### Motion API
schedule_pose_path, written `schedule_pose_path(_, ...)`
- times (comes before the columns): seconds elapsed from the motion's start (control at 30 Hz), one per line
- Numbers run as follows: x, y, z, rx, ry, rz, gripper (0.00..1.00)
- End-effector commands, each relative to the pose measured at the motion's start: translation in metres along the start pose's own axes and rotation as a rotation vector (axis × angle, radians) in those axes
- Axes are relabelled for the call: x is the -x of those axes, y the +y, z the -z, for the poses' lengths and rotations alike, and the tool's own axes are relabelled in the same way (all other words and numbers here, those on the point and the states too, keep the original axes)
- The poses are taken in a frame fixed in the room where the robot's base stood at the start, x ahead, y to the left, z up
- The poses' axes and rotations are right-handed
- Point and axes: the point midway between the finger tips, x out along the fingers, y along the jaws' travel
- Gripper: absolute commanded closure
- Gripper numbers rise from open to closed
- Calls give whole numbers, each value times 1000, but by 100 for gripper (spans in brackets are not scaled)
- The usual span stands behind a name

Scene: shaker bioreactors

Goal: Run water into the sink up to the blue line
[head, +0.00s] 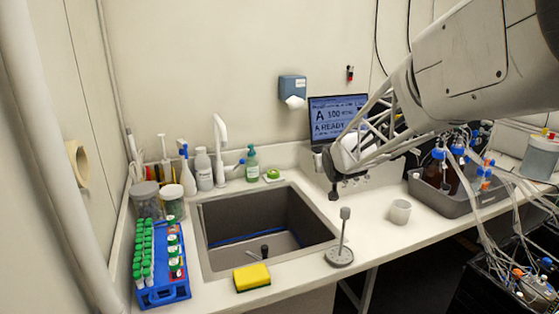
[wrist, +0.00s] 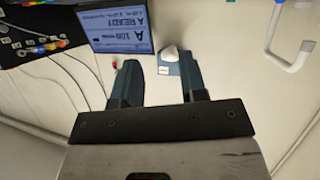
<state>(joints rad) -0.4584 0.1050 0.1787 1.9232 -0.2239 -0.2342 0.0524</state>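The grey sink (head: 262,212) is set into the white counter. A blue line (head: 235,239) runs along its inner wall, low down. I can make out no water in the basin and no stream. A short dark upright piece (head: 264,251) stands inside it. The white tap (head: 219,135) rises behind the sink's back left; its curved white spout seems to show at the wrist view's upper right (wrist: 292,58). My gripper (head: 336,188) is over the counter, right of the sink and apart from the tap. In the wrist view, its fingers (wrist: 162,78) are apart and empty.
Bottles (head: 204,168) crowd the tap's left side, and a green bottle (head: 252,165) stands right of it. A monitor (head: 330,115) stands behind my arm.

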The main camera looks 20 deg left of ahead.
Motion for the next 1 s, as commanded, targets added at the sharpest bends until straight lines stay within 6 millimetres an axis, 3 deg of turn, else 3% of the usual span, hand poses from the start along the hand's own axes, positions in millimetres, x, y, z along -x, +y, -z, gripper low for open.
schedule_pose_path(0.3,-84,-79,17,50,164,104,61)
schedule_pose_path(0.6,-152,-169,21,83,325,215,61)
schedule_pose_path(0.8,-180,-219,18,95,411,276,61)
schedule_pose_path(1.0,-192,-242,17,98,451,305,61)
